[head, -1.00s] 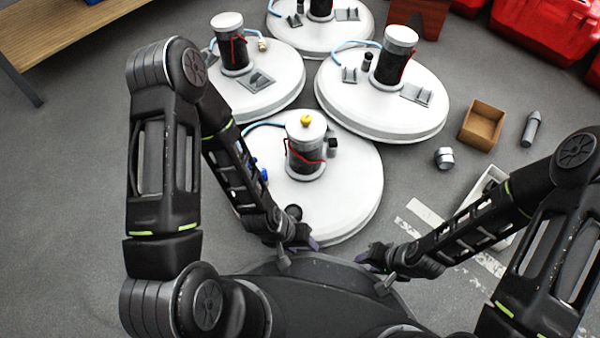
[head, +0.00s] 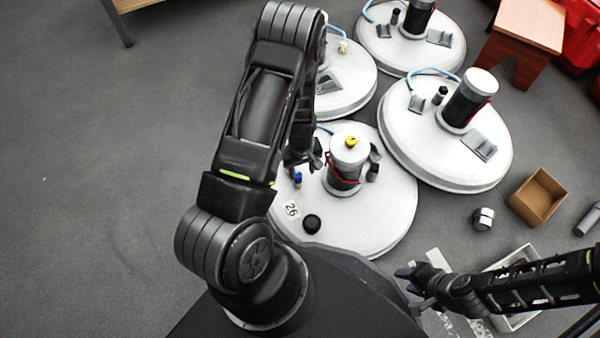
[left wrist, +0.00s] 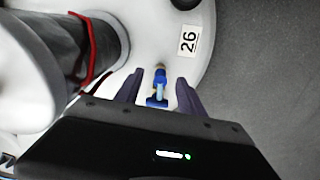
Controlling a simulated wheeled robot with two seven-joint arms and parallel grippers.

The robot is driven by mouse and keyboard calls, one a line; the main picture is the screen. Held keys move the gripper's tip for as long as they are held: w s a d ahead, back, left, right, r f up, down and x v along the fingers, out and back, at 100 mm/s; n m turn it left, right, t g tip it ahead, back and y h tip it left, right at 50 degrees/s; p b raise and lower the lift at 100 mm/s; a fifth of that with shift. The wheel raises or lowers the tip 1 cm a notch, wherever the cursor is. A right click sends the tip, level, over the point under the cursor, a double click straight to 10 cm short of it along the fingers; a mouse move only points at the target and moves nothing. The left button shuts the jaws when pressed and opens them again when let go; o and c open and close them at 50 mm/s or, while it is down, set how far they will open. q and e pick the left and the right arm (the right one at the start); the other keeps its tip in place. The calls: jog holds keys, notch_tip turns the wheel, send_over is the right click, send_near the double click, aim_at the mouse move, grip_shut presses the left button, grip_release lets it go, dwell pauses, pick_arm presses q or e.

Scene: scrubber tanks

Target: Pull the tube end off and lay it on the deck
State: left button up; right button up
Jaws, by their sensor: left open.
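The nearest white round tank has a flat deck (head: 385,215) with a dark canister (head: 343,178) in its middle. A light blue tube (head: 325,129) leaves the canister's far side and passes behind my left arm, so its end is hidden in the head view. My left gripper (head: 316,160) is open over the deck, left of the canister. In the left wrist view, a blue fitting (left wrist: 157,92) with a brass-coloured tip shows between the open left fingers (left wrist: 160,88); I cannot tell whether they touch it. My right gripper (head: 408,282) is at the tank's front right, its opening unclear.
On the near deck are a black knob (head: 312,224), a "26" label (head: 291,209) and a small blue part (head: 297,180). Other tanks stand behind. A brown box (head: 537,197), a metal nut (head: 483,219) and a white tray (head: 512,262) are on the floor at right.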

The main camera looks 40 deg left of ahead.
aim_at(298, 174)
pick_arm(q)
jog(key=shift+w+a+r+n, duration=0.25)
jog(key=shift+a+r+n, duration=0.05)
jog(key=shift+a, duration=0.3)
jog(key=shift+w+a+r+n, duration=0.25)
jog(key=shift+a+n, duration=0.05)
jog(key=shift+a, duration=0.3)
notch_tip(298, 174, down, 7)
jog(key=b, duration=0.5)
jog(key=shift+f+b, duration=0.1)
jog(key=shift+b, duration=0.3)
jog(key=shift+f+b, duration=0.7)
jog(key=shift+f, duration=0.2)
jog(key=shift+c, duration=0.4)
grip_shut()
